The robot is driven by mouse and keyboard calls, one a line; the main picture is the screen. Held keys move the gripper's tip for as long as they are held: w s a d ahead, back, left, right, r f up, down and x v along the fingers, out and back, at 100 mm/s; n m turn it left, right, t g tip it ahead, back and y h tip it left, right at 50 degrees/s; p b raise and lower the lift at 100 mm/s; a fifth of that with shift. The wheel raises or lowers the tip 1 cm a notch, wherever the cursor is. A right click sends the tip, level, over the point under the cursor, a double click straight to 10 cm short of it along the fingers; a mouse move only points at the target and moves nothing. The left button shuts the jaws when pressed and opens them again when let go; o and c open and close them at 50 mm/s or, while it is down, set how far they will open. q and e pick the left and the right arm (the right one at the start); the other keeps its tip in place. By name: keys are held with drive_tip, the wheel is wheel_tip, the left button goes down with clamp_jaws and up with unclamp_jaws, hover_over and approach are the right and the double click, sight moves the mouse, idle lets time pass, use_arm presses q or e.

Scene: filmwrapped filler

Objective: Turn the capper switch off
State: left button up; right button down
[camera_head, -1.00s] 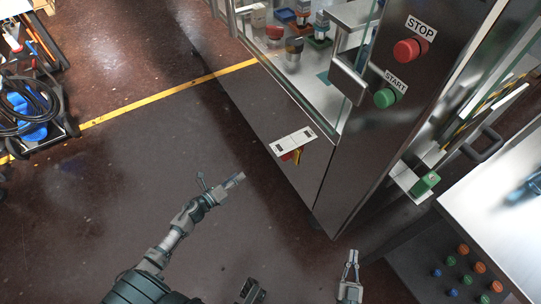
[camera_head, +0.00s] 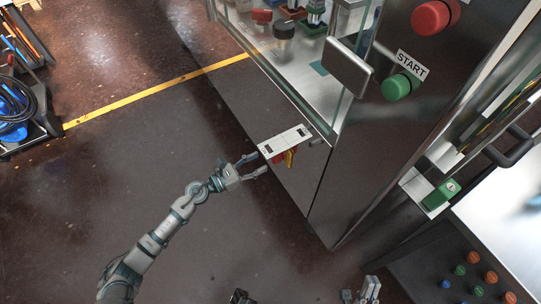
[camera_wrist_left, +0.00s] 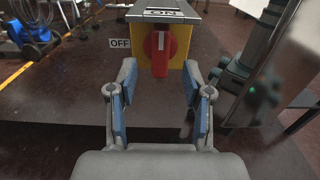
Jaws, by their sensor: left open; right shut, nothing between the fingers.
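The capper switch is a red rotary knob (camera_wrist_left: 161,50) on a yellow plate (camera_wrist_left: 179,50), with its handle upright. An ON label (camera_wrist_left: 163,13) is above it and an OFF label (camera_wrist_left: 120,43) is to its left. In the head view the switch (camera_head: 291,158) is partly hidden under a silver plate (camera_head: 285,141). My left gripper (camera_head: 261,165) is open just left of the switch. In the left wrist view its fingers (camera_wrist_left: 160,78) are spread to either side of the knob, nearer the camera and apart from it. My right gripper (camera_head: 370,288) is shut and empty at the bottom edge.
The capper cabinet (camera_head: 345,200) has a green START button (camera_head: 397,87) and a red button (camera_head: 431,17) on its front. A bench with several coloured buttons (camera_head: 472,257) stands at the right. The floor (camera_head: 150,150) left of the cabinet is clear.

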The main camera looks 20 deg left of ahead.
use_arm(q)
drive_tip(key=x, duration=0.5)
drive_tip(key=shift+w+d, duration=0.15)
drive_tip(key=shift+w, duration=0.1)
clamp_jaws()
